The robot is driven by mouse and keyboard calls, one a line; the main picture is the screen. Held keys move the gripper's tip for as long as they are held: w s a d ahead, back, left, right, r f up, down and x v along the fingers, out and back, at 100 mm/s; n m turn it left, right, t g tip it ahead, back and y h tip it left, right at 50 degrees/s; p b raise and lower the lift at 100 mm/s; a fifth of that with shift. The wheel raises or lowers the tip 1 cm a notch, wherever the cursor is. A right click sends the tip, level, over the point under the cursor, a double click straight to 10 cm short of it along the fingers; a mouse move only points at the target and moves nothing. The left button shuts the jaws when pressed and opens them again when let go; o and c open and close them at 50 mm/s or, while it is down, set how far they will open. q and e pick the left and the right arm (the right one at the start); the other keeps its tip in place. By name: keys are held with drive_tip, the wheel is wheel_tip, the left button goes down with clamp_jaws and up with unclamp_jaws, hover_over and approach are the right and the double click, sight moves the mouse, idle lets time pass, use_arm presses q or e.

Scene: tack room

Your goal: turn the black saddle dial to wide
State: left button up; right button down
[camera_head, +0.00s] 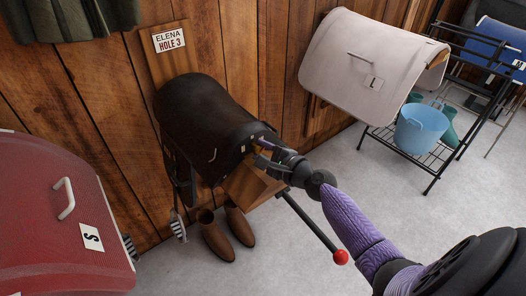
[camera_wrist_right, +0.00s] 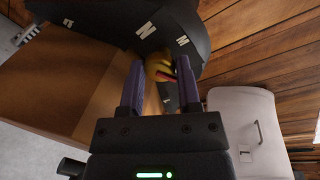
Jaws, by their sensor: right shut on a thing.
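The black saddle (camera_head: 207,112) sits on a wooden rack against the plank wall, below a sign reading ELENA HOLE 3. My right gripper (camera_head: 262,148) is at the saddle's front end. In the right wrist view its two purple-grey fingers (camera_wrist_right: 157,80) stand either side of a yellow dial (camera_wrist_right: 158,66) with a red mark, and are shut on it. The dial's pointing direction cannot be told. In the head view the gripper hides most of the dial. My left gripper is not in view.
A red saddle (camera_head: 60,215) marked S fills the lower left. A pale saddle (camera_head: 365,65) marked L is at the upper right, over a black rack with a blue bucket (camera_head: 420,128). Brown boots (camera_head: 227,232) stand below the black saddle. The grey floor in front is open.

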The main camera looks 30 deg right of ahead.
drive_tip(key=shift+c, duration=1.6)
unclamp_jaws()
drive_tip(key=p+v, duration=0.1)
drive_tip(key=v, duration=0.9)
drive_tip(key=shift+f, duration=0.1)
